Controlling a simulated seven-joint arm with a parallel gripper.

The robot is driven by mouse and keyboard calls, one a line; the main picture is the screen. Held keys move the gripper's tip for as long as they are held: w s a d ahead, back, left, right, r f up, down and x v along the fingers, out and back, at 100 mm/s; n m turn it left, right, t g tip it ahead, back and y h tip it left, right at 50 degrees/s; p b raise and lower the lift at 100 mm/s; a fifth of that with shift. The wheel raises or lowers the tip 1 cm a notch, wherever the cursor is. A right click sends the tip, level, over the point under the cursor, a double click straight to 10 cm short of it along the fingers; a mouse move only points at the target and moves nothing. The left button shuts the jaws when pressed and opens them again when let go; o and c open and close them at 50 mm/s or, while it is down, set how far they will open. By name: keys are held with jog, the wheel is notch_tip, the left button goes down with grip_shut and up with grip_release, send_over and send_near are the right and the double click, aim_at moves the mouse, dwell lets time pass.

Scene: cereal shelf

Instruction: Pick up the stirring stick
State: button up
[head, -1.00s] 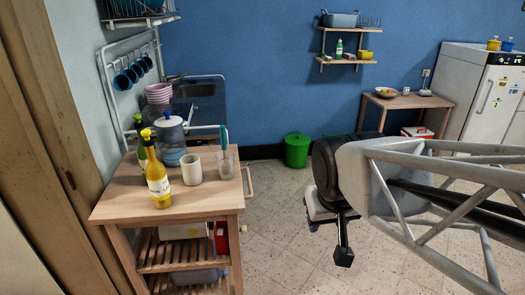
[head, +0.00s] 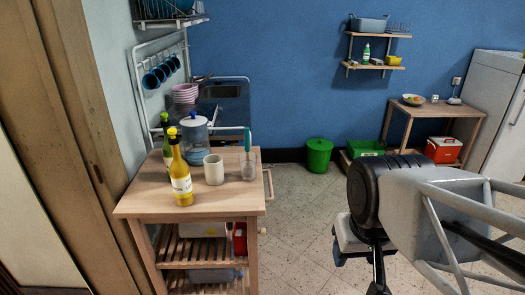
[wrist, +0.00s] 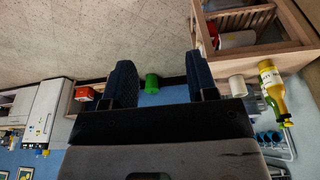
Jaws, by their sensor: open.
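A thin stick with a teal handle (head: 247,138), which looks like the stirring stick, stands in a clear glass (head: 249,166) at the right side of the wooden cart's top (head: 150,204). Its lower part is hard to make out through the glass. I cannot pick it out in the wrist view. My gripper (wrist: 163,85) is open and empty, its two dark pads spread apart. In the head view it hangs to the right of the cart, over the floor, well apart from the stick, with its tip near the bottom edge.
A white mug (head: 213,170), a yellow bottle (head: 181,180), a green bottle (head: 167,145) and a blue jar with a lid (head: 195,145) crowd the cart top left of the glass. A green bin (head: 319,155) stands by the wall. Floor between cart and arm is clear.

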jog(key=w+a+r+m, duration=0.2)
jog(key=w+r+m, duration=0.1)
jog(key=w, duration=0.8)
jog(key=w+a+r+m+g, duration=0.1)
jog(key=w+a+r+m, duration=0.15)
jog(key=w, duration=0.85)
jog(key=w+a+r+m, duration=0.2)
jog(key=w+r, duration=0.2)
jog(key=w, duration=0.7)
jog(key=w+a+f+m, duration=0.2)
jog(key=w+a+f, duration=0.1)
jog(key=w, duration=0.7)
jog(key=w+a+f+m+g, duration=0.1)
jog(key=w+a+f+m, duration=0.2)
jog(key=w, duration=0.8)
jog(key=w+a+f+m, duration=0.3)
jog(key=w+a, duration=0.3)
jog(key=w, duration=0.4)
jog(key=shift+w+a+f+g, duration=0.15)
jog(key=shift+a+f+g, duration=0.05)
jog(key=shift+a+g, duration=0.15)
jog(key=shift+f, duration=0.1)
jog(key=shift+f, duration=1.2)
jog(key=shift+f, duration=0.1)
